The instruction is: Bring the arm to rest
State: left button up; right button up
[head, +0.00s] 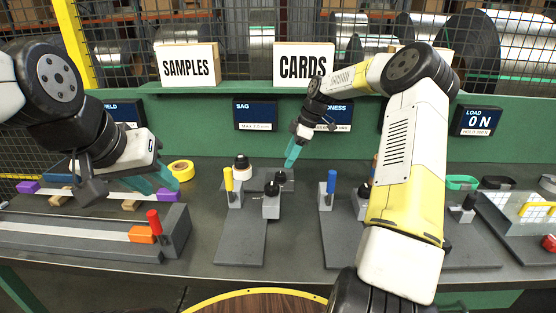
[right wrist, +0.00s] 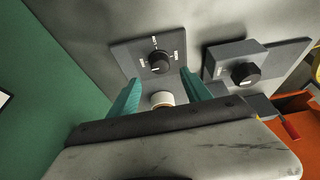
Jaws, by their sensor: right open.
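My right arm reaches over the bench from the right in the head view. Its right gripper (head: 291,155) points down, with teal fingers, above the back of the fixture with the yellow handle (head: 228,179). In the right wrist view the right gripper (right wrist: 160,88) is open, its two teal fingers apart. A white round piece (right wrist: 162,99) shows between the fingers from this angle; I see no contact. My left gripper (head: 158,183), also teal-fingered, is low over the left of the bench near the yellow tape roll (head: 181,171); its finger gap is unclear.
A fixture with a red handle (head: 154,222) and an orange block (head: 141,234) stands at front left. A blue-handled fixture (head: 327,186) stands mid-bench. The SAMPLES box (head: 187,66) and CARDS box (head: 303,65) sit on the shelf. A labelled dial plate (right wrist: 125,57) shows in the wrist view.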

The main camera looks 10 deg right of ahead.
jog(key=shift+d+r, duration=0.1)
jog(key=shift+r, duration=0.25)
jog(key=s+a+r+m+t+h, duration=0.3)
jog(key=s+r+m, duration=0.4)
jog(key=s+r, duration=1)
jog(key=s+m+t, duration=0.2)
jog(key=s+m, duration=0.6)
jog(key=s, duration=1.1)
jog(key=shift+s+a+f+y, duration=0.15)
jog(key=shift+y, duration=0.25)
